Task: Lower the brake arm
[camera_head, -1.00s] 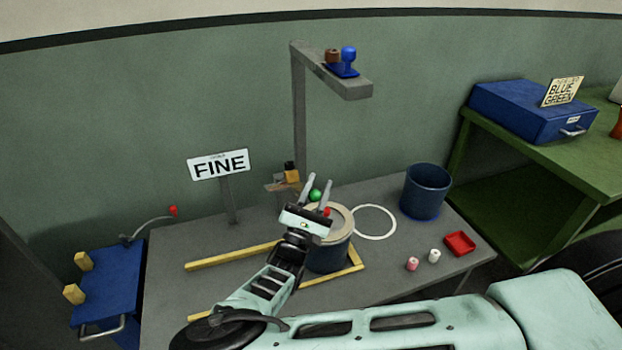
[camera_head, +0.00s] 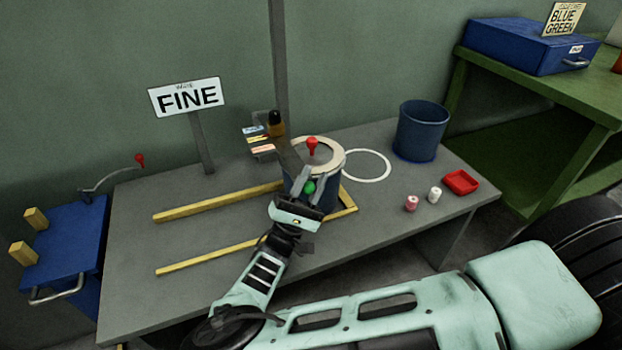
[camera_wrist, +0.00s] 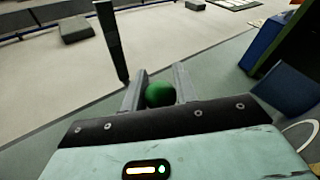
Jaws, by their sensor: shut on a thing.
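The brake arm (camera_head: 290,158) is a dark bar reaching from the small stand behind the drum down towards the front. Its green ball knob (camera_head: 309,187) sits between the fingers of my gripper (camera_head: 314,179), which is shut on it. The green knob also shows between the two fingers in the wrist view (camera_wrist: 160,94). The dark drum (camera_head: 327,192) with a cream rim stands just behind the gripper. A red knob (camera_head: 312,144) stands upright at the drum's top. The fingers hide part of the bar near the knob.
Yellow rails (camera_head: 212,204) lie on the grey table (camera_head: 190,300). A FINE sign (camera_head: 188,96) stands behind. A blue bucket (camera_head: 422,132), white ring (camera_head: 366,151), two small spools and a red tray (camera_head: 461,181) are to the right. A blue box with a lever (camera_head: 65,235) is at left.

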